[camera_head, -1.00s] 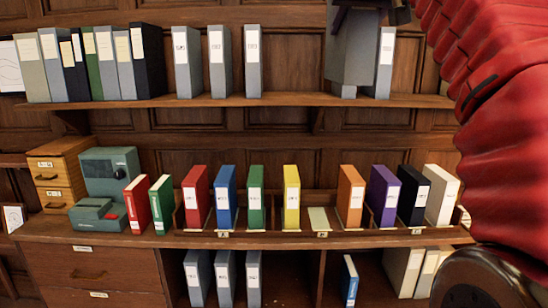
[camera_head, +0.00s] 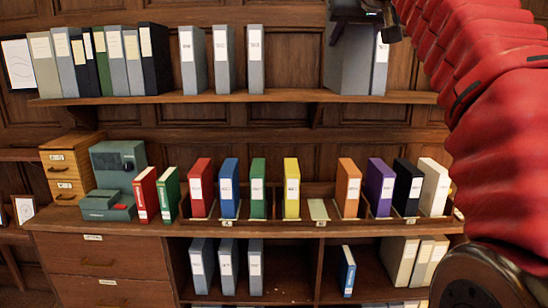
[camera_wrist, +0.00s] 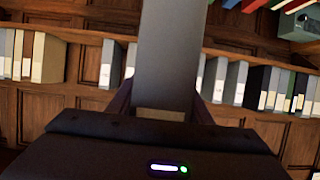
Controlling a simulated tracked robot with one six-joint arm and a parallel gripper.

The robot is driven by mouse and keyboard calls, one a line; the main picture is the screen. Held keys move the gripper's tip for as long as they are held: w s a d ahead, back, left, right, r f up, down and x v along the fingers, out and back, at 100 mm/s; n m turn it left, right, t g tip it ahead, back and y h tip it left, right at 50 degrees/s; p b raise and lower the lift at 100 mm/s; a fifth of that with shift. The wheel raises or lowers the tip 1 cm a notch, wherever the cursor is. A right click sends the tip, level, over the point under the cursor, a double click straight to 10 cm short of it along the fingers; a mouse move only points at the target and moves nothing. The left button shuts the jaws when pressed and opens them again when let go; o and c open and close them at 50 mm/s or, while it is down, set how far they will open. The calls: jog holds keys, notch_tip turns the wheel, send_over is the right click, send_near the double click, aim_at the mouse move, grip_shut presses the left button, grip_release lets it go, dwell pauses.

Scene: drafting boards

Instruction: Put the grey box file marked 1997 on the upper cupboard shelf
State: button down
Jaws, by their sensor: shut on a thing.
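My gripper (camera_head: 357,12) is shut on the top of a grey box file (camera_head: 346,60), which hangs upright at the right part of the upper shelf (camera_head: 250,97). The file's lower end looks level with the shelf board; I cannot tell if it touches. Its label is not visible. Another grey file (camera_head: 380,65) with a white label stands just right of it, partly hidden. In the wrist view the held file (camera_wrist: 168,60) rises from the jaws in the middle, with shelved files on both sides.
Three grey files (camera_head: 222,60) stand left of the held file, with bare shelf between. Several more binders (camera_head: 100,60) fill the shelf's left end. Coloured binders (camera_head: 258,188) line the counter below. More files (camera_head: 227,267) stand in the lower compartments.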

jog(key=w+f, duration=0.4)
jog(key=f, duration=0.6)
jog(key=w+f, duration=0.4)
jog(key=f, duration=0.6)
jog(key=w+f, duration=0.5)
jog(key=f, duration=0.5)
jog(key=s+f, duration=0.5)
jog(key=f, duration=0.5)
jog(key=s+f, duration=0.5)
jog(key=f, duration=0.5)
jog(key=s+f, duration=0.5)
jog(key=f, duration=0.6)
jog(key=shift+a, duration=0.15)
jog(key=shift+s+f, duration=0.1)
jog(key=shift+f, duration=0.1)
